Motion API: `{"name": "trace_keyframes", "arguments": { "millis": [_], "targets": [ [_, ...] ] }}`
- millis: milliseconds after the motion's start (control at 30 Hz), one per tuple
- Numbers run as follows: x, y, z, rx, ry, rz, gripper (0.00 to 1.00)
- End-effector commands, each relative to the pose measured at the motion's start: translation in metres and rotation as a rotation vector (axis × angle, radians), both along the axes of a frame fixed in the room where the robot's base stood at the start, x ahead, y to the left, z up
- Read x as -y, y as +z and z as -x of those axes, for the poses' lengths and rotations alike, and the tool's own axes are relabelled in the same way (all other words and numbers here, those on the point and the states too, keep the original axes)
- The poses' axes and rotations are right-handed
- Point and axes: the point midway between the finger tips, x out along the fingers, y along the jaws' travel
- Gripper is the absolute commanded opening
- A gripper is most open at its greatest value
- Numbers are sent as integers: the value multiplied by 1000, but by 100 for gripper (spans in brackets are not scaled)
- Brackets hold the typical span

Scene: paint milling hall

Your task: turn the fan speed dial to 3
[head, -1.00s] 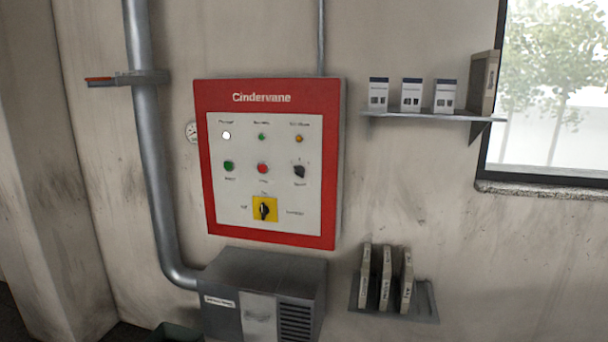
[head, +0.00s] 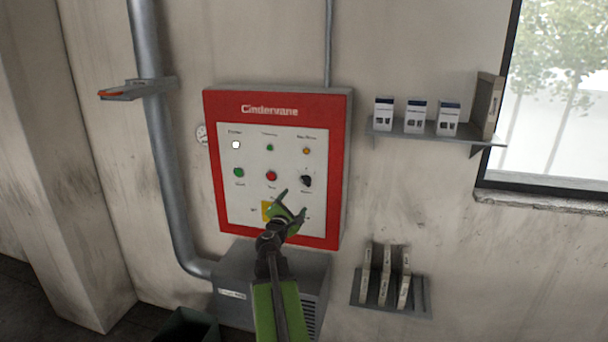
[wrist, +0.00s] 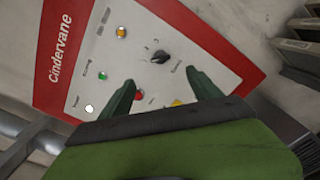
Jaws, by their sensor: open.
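The Cindervane control panel (head: 340,160) is a red-framed box with a white face on the wall; it also shows in the wrist view (wrist: 185,25). A black dial (head: 306,181), likely the fan speed dial, sits at the right of the panel's middle row; its printed marks are too small to read. It also shows in the wrist view (wrist: 160,57), just beyond and between the fingertips. My gripper (head: 294,201) is open and empty, in front of the panel's lower part, below the dial in the picture. In the wrist view, my gripper (wrist: 161,75) has both green fingers spread apart.
Green (head: 238,172) and red (head: 271,176) buttons share the dial's row. My gripper partly hides a yellow-backed switch (head: 265,209) below. A grey cabinet (head: 228,270) stands under the panel. Shelves with boxes (head: 417,116) and binders (head: 385,288) are to the right.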

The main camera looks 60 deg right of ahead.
Motion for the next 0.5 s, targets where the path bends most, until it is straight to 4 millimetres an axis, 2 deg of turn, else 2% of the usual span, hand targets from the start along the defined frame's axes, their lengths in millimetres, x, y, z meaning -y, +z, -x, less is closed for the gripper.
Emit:
{"name": "trace_keyframes", "arguments": {
  "millis": [167, 267, 500],
  "targets": [
    [9, -2, -4, -1, 1, 1, 73],
    [27, -2, -11, 1, 1, 0, 73],
    [85, -2, -31, 3, 1, -2, 73]
  ]
}}
